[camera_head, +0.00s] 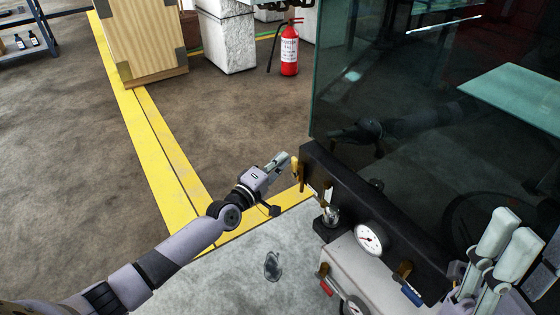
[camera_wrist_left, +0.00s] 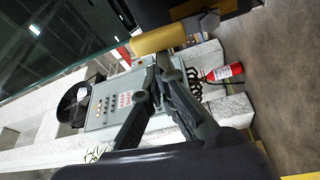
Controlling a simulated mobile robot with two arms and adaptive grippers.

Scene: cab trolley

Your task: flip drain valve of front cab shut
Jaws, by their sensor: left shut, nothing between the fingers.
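The front cab unit has a black block (camera_head: 345,195) with a yellow lever (camera_head: 295,168) at its far left end. The yellow lever also shows large in the left wrist view (camera_wrist_left: 158,39). My left gripper (camera_head: 284,160) is shut and empty, its fingertips right beside the yellow lever. In the wrist view the fingertips (camera_wrist_left: 163,64) lie just below the lever; whether they touch it I cannot tell. A red-handled valve (camera_head: 326,287) and a blue-handled valve (camera_head: 411,293) sit lower on the unit. Which handle is the drain valve is not marked. My right gripper (camera_head: 508,250) is open at the lower right.
A round gauge (camera_head: 369,239) sits on the unit's front. A dark glass panel (camera_head: 430,110) rises behind the block. A red fire extinguisher (camera_head: 289,52) and a wooden crate (camera_head: 142,40) stand farther back. The floor left of the unit is clear.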

